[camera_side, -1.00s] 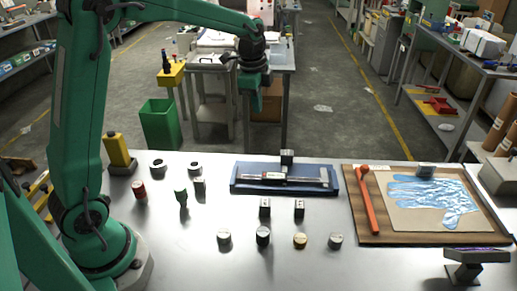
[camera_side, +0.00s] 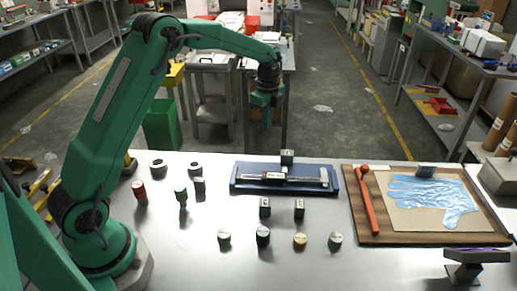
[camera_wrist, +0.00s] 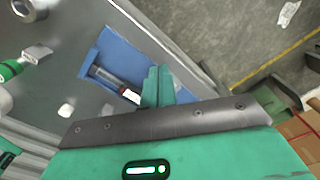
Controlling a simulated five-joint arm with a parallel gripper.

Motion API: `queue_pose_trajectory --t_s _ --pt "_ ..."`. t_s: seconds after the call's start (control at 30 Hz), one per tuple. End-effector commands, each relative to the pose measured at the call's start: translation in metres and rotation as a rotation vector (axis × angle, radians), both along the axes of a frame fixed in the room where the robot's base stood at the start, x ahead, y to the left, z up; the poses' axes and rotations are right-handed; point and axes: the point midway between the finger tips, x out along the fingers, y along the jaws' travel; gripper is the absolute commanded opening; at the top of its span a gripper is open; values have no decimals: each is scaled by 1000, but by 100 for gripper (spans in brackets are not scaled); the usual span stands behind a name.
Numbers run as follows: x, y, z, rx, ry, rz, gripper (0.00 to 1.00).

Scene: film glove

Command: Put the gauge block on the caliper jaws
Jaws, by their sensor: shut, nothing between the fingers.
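The caliper (camera_side: 300,180) lies in a shallow blue tray (camera_side: 236,187) at the back middle of the table. It also shows partly in the wrist view (camera_wrist: 108,79), where my gripper hides its rest. Small dark blocks stand in front of the tray, one on the left (camera_side: 265,207) and one on the right (camera_side: 299,209). Another dark block (camera_side: 287,157) stands at the tray's back edge. I cannot tell which is the gauge block. My gripper (camera_side: 266,122) is shut and empty, pointing down, high above and behind the tray; its fingers show in the wrist view (camera_wrist: 158,80).
Several round weights or knobs stand at the front middle, including a brassy one (camera_side: 300,241). A wooden board (camera_side: 365,238) with a blue glove (camera_side: 425,193) and orange-red tool lies right.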

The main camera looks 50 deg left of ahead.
Motion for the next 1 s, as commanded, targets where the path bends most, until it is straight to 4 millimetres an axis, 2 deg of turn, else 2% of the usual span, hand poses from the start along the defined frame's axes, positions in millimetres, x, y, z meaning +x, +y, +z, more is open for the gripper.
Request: queue_pose_trajectory --t_s 0.27,0.77,0.83,1.0 --pt "-1 0 -25 -1 3 1 0" --pt "-1 0 -101 -1 3 1 0" --pt "2 -13 -97 0 -1 -4 0" --pt "5 -30 -97 0 0 -2 0"
